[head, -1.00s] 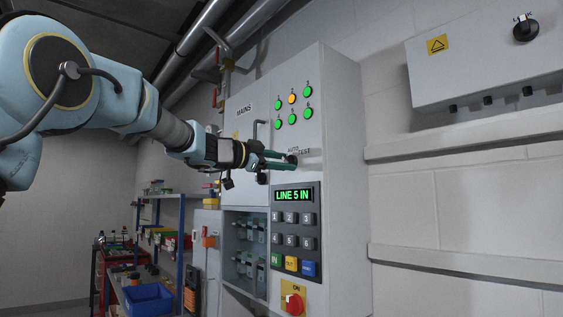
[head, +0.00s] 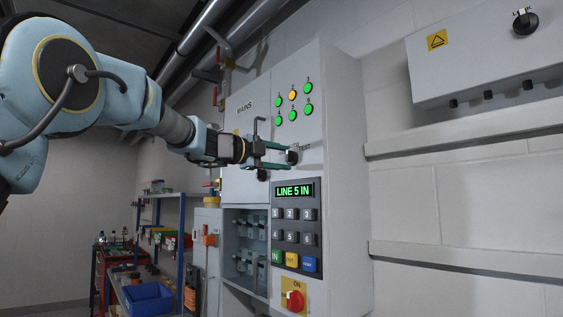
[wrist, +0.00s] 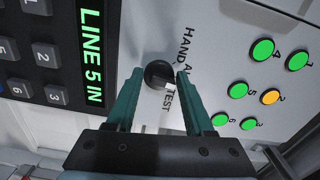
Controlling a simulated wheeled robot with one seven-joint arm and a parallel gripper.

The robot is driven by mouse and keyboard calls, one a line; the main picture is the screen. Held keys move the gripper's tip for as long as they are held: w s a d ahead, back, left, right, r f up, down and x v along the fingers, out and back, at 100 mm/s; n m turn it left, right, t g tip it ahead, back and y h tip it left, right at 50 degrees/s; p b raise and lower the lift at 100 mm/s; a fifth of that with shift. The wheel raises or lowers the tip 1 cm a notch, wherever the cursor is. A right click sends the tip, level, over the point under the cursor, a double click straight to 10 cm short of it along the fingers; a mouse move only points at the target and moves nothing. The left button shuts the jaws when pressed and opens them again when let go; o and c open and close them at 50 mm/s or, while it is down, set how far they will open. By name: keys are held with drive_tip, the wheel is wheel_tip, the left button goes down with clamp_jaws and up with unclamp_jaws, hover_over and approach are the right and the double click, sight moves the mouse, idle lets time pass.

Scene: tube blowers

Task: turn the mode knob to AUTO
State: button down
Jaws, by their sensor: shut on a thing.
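The mode knob (wrist: 158,73) is a small dark round knob on the grey cabinet front. It also shows in the head view (head: 292,157), just above the display. My gripper (wrist: 161,75) is shut on it, one teal finger on each side. In the head view my gripper (head: 288,157) reaches it from the left, one finger above the other. The labels HAND (wrist: 185,47), a partly cut AU word and TEST (wrist: 169,103) are printed around the knob. A finger covers part of the lettering, and I cannot tell for sure which label the knob points to.
Below the knob are a green display (head: 294,191) reading LINE 5 IN, a keypad (head: 291,227) and a red rotary switch (head: 294,300). Several green lamps and one amber lamp (head: 292,95) sit above. A metal handle (head: 256,128) stands out close to my gripper.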

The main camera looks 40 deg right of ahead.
drive_tip(key=shift+s+a+r+m, duration=0.1)
drive_tip(key=shift+s+r+m, duration=0.1)
drive_tip(key=shift+r+m, duration=0.4)
drive_tip(key=shift+s, duration=0.15)
drive_tip(key=c, duration=0.7)
unclamp_jaws()
drive_tip(key=shift+o, duration=0.8)
drive_tip(key=shift+s, duration=0.15)
drive_tip(key=shift+o, duration=0.4)
drive_tip(key=shift+f, duration=0.2)
drive_tip(key=shift+w+f, duration=0.15)
drive_tip(key=shift+w, duration=0.1)
